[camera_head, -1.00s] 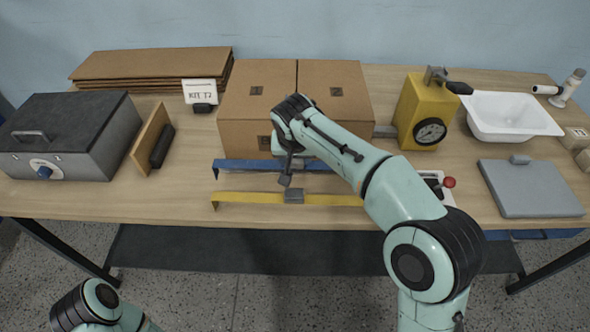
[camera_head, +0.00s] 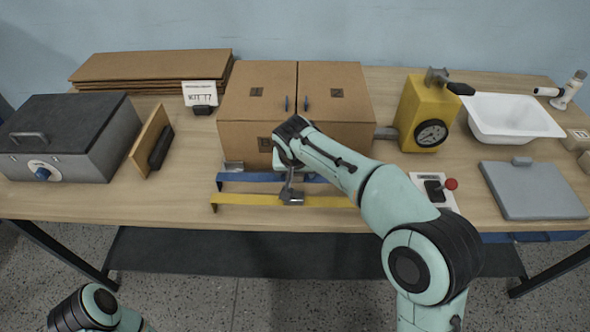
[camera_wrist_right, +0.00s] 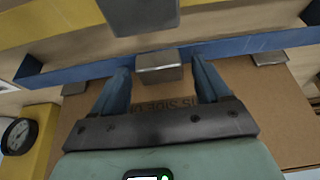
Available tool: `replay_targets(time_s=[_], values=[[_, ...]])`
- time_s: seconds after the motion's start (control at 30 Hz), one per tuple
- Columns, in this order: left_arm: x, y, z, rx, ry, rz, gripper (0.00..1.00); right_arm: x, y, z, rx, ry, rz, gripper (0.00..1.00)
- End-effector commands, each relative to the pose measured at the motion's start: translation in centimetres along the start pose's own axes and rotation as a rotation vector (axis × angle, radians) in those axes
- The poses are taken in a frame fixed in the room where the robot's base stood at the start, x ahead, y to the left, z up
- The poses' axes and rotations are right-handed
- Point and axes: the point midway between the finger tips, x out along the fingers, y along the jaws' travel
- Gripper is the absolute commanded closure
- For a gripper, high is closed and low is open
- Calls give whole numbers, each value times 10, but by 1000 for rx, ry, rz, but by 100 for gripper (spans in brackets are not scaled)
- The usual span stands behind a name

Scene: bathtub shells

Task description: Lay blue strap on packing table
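The blue strap (camera_head: 240,177) lies level along the packing table (camera_head: 120,203), just in front of the cardboard box. In the right wrist view the blue strap (camera_wrist_right: 75,73) crosses the picture with a grey metal block (camera_wrist_right: 159,66) at its middle. My right gripper (camera_wrist_right: 160,70) is open; its two blue fingers stand on either side of this block, with a gap on each side. I cannot tell how far the fingertips are from it. In the head view my right wrist hides the fingers. Only a link of my left arm shows at bottom left.
A yellow strap (camera_head: 235,201) lies nearer the table's front edge. The cardboard box (camera_head: 245,137) stands close behind; two small blue upright pieces show over its top, unclear what. A yellow gauge unit (camera_head: 417,105) and a red-knobbed switch (camera_head: 450,184) are to the right. Left front tabletop is clear.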

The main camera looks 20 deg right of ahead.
Motion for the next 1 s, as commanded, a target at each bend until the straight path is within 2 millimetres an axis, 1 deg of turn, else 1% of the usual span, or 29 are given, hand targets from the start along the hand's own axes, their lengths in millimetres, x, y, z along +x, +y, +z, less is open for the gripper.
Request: replay_targets(time_s=[0.17, 0.27, 0.37, 0.6, 0.7, 0.83, 1.0], values=[[-2, 0, 0, 0, -1, 0, 57, -3, 0, -1, 0, 1, 0, 24], [-2, 0, 1, 0, -3, -1, 57, -13, 0, -2, 0, 3, -2, 24], [-4, 1, 2, -1, -5, -1, 57, -30, -1, -2, 0, 4, -4, 24], [-8, 2, 3, -1, -9, -2, 57, -84, -1, -2, 0, 4, -3, 24], [-10, 2, 3, -1, -9, -2, 57, -101, 0, -2, 1, 4, -1, 24], [-12, 3, 3, -1, -8, -2, 57, -116, 0, -2, 1, 2, 0, 24], [-13, 3, 3, 0, -8, -2, 57, -123, 0, -2, 1, 1, 1, 24]])
